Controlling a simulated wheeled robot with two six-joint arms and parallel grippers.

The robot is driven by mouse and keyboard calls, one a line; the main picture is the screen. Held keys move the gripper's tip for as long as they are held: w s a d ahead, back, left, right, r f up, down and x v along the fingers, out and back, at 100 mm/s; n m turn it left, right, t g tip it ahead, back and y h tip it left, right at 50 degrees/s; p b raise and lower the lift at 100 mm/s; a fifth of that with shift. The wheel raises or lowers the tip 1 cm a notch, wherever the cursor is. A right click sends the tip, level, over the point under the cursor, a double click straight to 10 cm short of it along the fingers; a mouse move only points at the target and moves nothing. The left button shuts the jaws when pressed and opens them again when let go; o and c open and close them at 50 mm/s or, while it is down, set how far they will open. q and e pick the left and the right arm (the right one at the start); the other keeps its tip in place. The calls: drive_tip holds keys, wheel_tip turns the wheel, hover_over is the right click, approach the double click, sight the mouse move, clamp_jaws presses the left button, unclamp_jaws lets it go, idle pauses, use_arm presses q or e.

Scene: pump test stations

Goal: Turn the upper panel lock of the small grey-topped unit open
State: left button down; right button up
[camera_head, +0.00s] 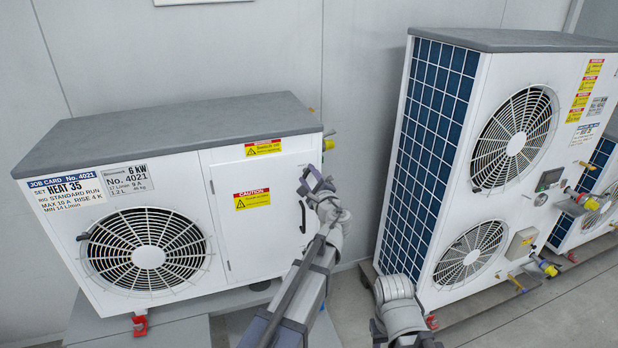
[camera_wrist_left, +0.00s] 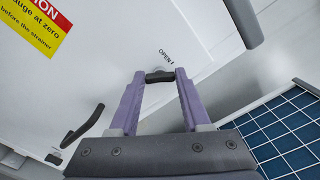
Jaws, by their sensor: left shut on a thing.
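The small grey-topped unit (camera_head: 165,210) stands at the left in the head view, with its white front panel (camera_head: 262,226) at its right part. My left gripper (camera_head: 318,184) is at the panel's right edge. In the left wrist view its two purple fingers (camera_wrist_left: 160,82) are shut on a short dark lock handle (camera_wrist_left: 158,75). Printed "OPEN" lettering (camera_wrist_left: 166,57) shows on the white panel just above the handle. The handle lies roughly crosswise in that view; I cannot tell how far it is turned. My right gripper is not in view.
A taller two-fan unit (camera_head: 500,160) with a blue grille stands to the right, across a narrow gap. In the left wrist view a dark lever (camera_wrist_left: 83,125) sits at lower left and another dark bar (camera_wrist_left: 243,22) at upper right. A caution label (camera_head: 252,199) is on the panel.

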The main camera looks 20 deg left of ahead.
use_arm(q)
drive_tip(key=n, duration=0.7)
drive_tip(key=shift+f, duration=0.1)
idle(0.5)
drive_tip(key=shift+c, duration=1.8)
unclamp_jaws()
drive_tip(key=v, duration=0.8)
drive_tip(key=shift+a, duration=0.1)
